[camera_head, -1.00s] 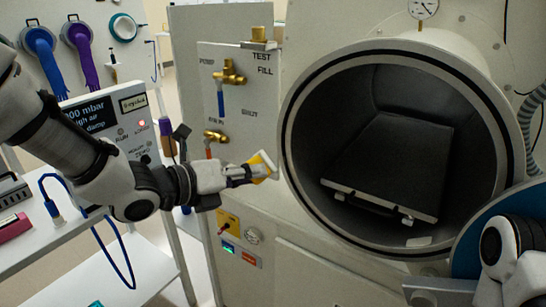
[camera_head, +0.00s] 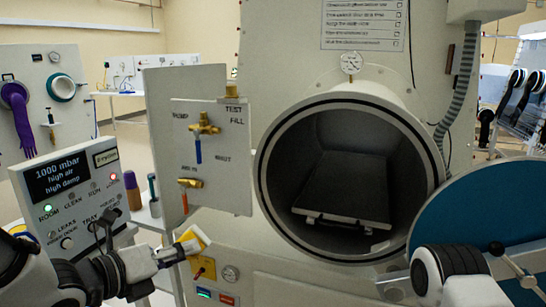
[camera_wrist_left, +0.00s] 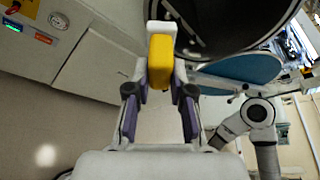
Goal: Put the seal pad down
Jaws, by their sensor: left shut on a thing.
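The seal pad (camera_head: 201,237) is a small yellow block held at the tip of my left gripper (camera_head: 184,249). In the left wrist view the pad (camera_wrist_left: 161,62) sits between the two fingers of the left gripper (camera_wrist_left: 160,80), which are shut on it. It is held in the air, in front of the cabinet and left of the round chamber opening (camera_head: 262,190). My right arm is at the lower right, in front of the blue round door (camera_head: 450,220). Its gripper cannot be made out clearly there.
A dark tray (camera_head: 345,190) lies inside the open chamber. A valve panel (camera_head: 225,150) with brass valves stands to its left. A control box (camera_head: 75,190) reads 1000 mbar, high air, high damp. A purple glove (camera_head: 20,120) hangs at the far left.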

